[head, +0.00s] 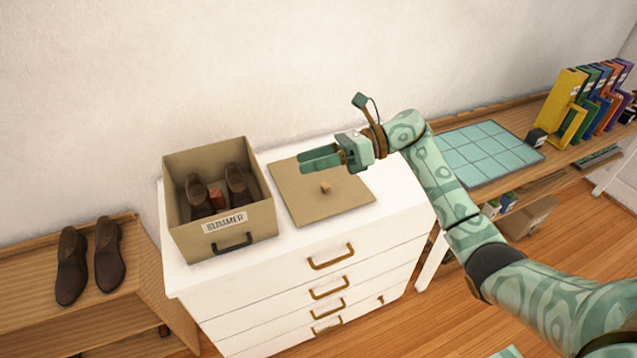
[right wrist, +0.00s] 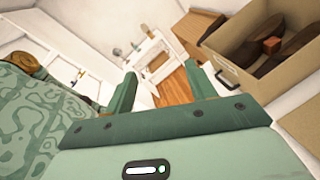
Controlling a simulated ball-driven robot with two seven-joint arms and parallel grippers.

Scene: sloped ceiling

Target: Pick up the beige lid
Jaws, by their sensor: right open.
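The beige lid (head: 335,203) lies flat on top of the white dresser, with a small wooden knob (head: 325,188) at its middle. My right gripper (head: 303,161) is above the lid's back part in the head view, fingers pointing left toward the box; it is open and nothing is between its fingers. The beige box (head: 228,227) labelled SUMMER stands open left of the lid, holding brown shoes (head: 237,184) and a small reddish-brown block (head: 217,199). My left gripper is not in view.
The white dresser (head: 285,255) has several drawers with handles. A wooden bench (head: 140,260) at left holds two brown shoes (head: 90,260). At right, a wooden shelf (head: 545,150) carries a teal grid mat (head: 488,150) and several coloured binders (head: 590,95). A wall is behind.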

